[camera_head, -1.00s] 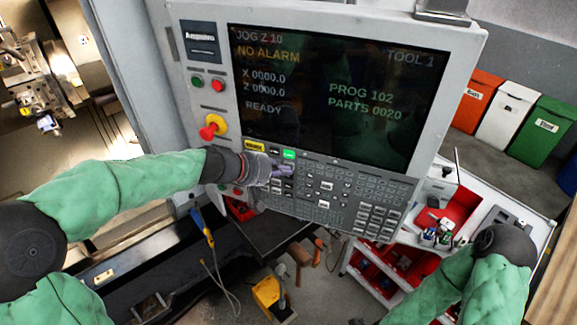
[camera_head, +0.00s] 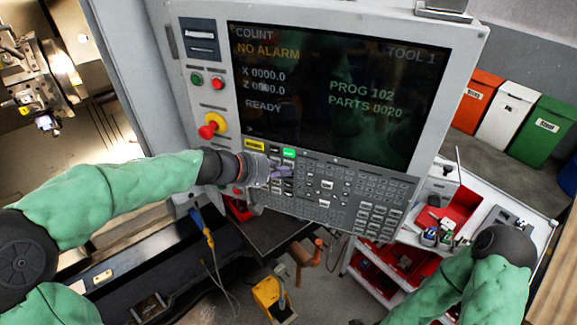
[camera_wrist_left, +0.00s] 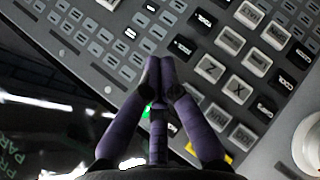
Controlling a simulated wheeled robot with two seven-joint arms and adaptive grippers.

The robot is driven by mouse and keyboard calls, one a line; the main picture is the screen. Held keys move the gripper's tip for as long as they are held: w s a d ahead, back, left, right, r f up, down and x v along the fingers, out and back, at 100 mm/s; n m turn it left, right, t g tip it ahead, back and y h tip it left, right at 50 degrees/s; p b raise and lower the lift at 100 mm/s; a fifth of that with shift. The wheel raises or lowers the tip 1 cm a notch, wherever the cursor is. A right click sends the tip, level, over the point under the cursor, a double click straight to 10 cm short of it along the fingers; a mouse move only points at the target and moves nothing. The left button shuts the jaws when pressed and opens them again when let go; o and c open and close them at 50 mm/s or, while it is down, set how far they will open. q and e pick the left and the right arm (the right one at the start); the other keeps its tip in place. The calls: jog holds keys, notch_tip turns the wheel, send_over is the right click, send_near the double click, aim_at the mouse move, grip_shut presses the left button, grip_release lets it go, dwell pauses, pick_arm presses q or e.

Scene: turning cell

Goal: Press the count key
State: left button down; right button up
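The control panel's key field (camera_head: 340,195) lies below a dark screen (camera_head: 330,95) whose top line reads COUNT, with PARTS 0020 at its right. My left gripper (camera_head: 284,172) is at the left part of the keys, below a green-lit key (camera_head: 289,153). In the left wrist view its purple fingers (camera_wrist_left: 158,70) meet at their tips with nothing between them, over the keys (camera_wrist_left: 230,82). I cannot tell whether the tips touch a key. The count key's label is not readable and may be hidden by the fingers. My right gripper is out of view.
A red emergency stop (camera_head: 208,131) on a yellow base and green and red buttons (camera_head: 207,81) sit left of the screen. A cart with red trays (camera_head: 462,210) stands at the right. Red, white and green bins (camera_head: 541,130) stand behind it.

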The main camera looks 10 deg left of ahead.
pick_arm(q)
jog(key=shift+s, duration=0.25)
jog(key=shift+s+a+b, duration=0.2)
jog(key=shift+s+b, duration=0.2)
jog(key=shift+s, duration=0.85)
jog(key=shift+s+a+b, duration=0.15)
jog(key=shift+s+b, duration=0.2)
jog(key=shift+s, duration=0.85)
jog(key=s+f+m+g+y+b, duration=0.1)
jog(key=s+f+g+b, duration=0.3)
jog(key=f, duration=1.3)
jog(key=s+d+f+y+b, duration=0.1)
jog(key=s+f+y+b, duration=0.35)
jog(key=f, duration=1.35)
jog(key=s+f+m+g+h+b, duration=0.15)
jog(key=f+b, duration=0.45)
jog(key=f, duration=1.1)
jog(key=s+d+f+m+g+b, duration=0.1)
jog(key=s+d+f+b, duration=0.3)
jog(key=s+f, duration=0.6)
notch_tip(320, 180, down, 4)
jog(key=shift+s+d+f+g+b, duration=0.1)
jog(key=shift+s+d+g+b, duration=0.25)
jog(key=shift+g+b, duration=0.3)
